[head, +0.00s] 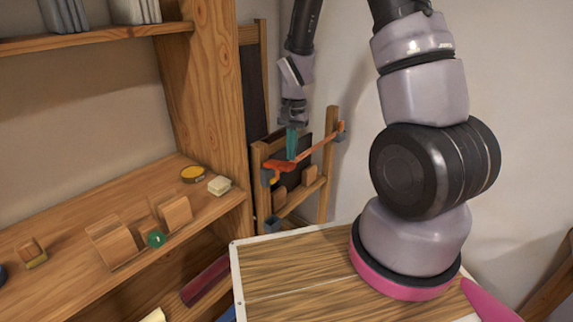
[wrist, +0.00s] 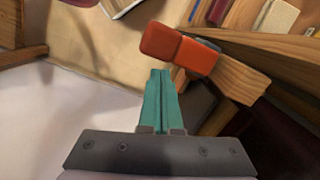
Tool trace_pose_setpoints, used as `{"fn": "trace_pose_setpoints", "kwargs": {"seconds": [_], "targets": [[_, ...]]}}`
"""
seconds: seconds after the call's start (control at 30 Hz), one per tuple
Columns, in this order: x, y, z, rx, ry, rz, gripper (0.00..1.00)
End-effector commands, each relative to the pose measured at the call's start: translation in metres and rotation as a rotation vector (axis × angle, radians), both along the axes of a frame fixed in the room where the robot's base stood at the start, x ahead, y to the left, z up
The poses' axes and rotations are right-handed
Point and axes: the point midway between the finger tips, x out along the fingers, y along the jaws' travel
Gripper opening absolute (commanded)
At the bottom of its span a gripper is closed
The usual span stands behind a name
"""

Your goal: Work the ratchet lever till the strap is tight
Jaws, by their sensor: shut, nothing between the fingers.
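An orange strap (head: 318,146) runs slantwise across a wooden frame, from a dark bracket with an orange end at upper right down to the ratchet at left. The red-orange lever (head: 279,166) shows at the strap's lower left end, beside a grey bracket. My gripper (head: 291,158), with teal fingers pointing down, is just above the lever in the head view. In the wrist view, a blocky red-orange part (wrist: 180,48), probably the lever, lies just beyond the fingertips (wrist: 159,72). The fingers are shut and empty. I cannot tell whether they touch the lever. Strap tension is unclear.
The wooden frame (head: 328,165) stands near the wall, holding dark panels and small wooden blocks. A wooden shelf (head: 75,235) at left carries blocks, a yellow round tin (head: 193,174) and a green ball-like thing (head: 156,239). Books (wrist: 275,18) show in the wrist view.

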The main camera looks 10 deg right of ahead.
Motion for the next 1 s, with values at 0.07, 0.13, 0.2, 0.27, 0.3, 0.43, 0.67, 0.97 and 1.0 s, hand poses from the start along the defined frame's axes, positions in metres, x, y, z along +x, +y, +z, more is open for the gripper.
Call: {"fn": "trace_pose_setpoints", "kwargs": {"seconds": [0.07, 0.13, 0.2, 0.27, 0.3, 0.43, 0.67, 0.97, 1.0], "targets": [[0.002, 0.0, 0.016, 0.0, -0.006, 0.0, 0.0], [0.004, -0.001, 0.031, 0.001, -0.008, 0.0, 0.0], [0.005, -0.002, 0.046, 0.001, -0.007, -0.001, 0.0], [0.006, -0.003, 0.057, 0.001, -0.007, -0.001, 0.0], [0.006, -0.003, 0.064, 0.001, -0.006, 0.0, 0.0], [0.008, -0.005, 0.083, 0.001, -0.004, 0.0, 0.0], [0.008, -0.006, 0.095, 0.0, -0.001, -0.001, 0.0], [0.008, -0.006, 0.095, 0.0, -0.001, -0.001, 0.0], [0.008, -0.006, 0.095, 0.0, -0.001, -0.001, 0.0]]}}
